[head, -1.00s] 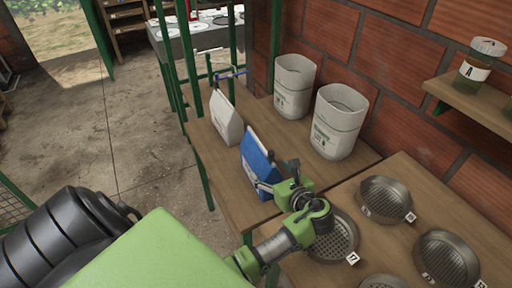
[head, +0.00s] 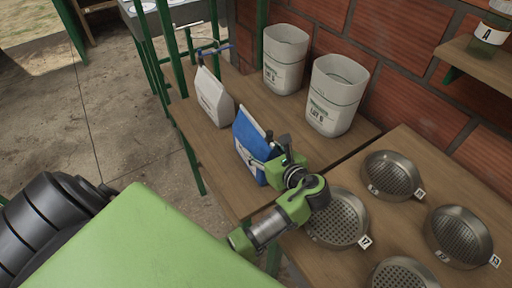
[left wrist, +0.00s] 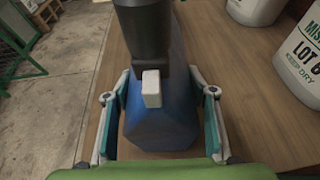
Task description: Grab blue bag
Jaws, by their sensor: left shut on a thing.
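The blue bag (head: 250,146) stands upright on the wooden table, blue with a white lower part. My left gripper (head: 270,163) is at its near right side, shut on it. In the left wrist view the blue bag (left wrist: 165,115) fills the space between the two fingers of my left gripper (left wrist: 160,118), which lie along its sides. A dark part of the gripper covers the bag's upper middle there. My right gripper is not in view.
A white bag (head: 213,97) stands behind the blue one. Two white sacks (head: 335,95) (head: 285,60) stand by the brick wall. Several metal sieves (head: 392,175) sit on the right table (head: 405,145). Green posts (head: 188,110) rise at the table's left edge.

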